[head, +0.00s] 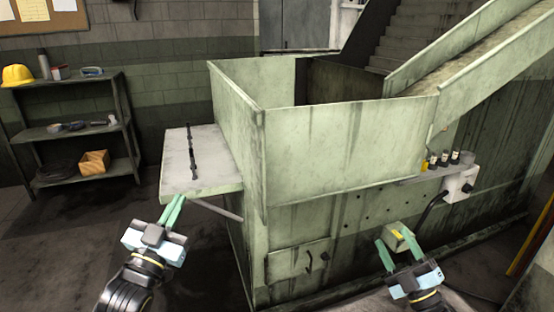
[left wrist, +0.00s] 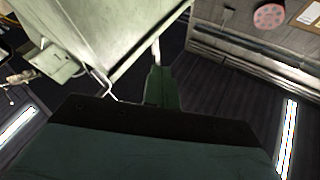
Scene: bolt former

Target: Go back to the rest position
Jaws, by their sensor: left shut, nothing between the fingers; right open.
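My left gripper (head: 173,211) is shut with nothing between its green fingers. It is in front of the machine's side shelf (head: 215,183), near the shelf's front edge. In the left wrist view its shut fingers (left wrist: 161,88) point toward the pale underside of a panel (left wrist: 125,50). My right gripper (head: 398,242) is open in front of the machine's lower front wall. A small pale box with a yellow mark (head: 398,237) shows between or behind its fingers; I cannot tell whether they touch it.
The green machine hopper (head: 345,150) fills the middle, with a conveyor chute (head: 470,50) at upper right. A dark rod (head: 192,150) lies on the side shelf. Small bottles (head: 444,160) stand on a ledge beside a switch box (head: 460,183). A storage rack (head: 75,130) stands left; floor between is clear.

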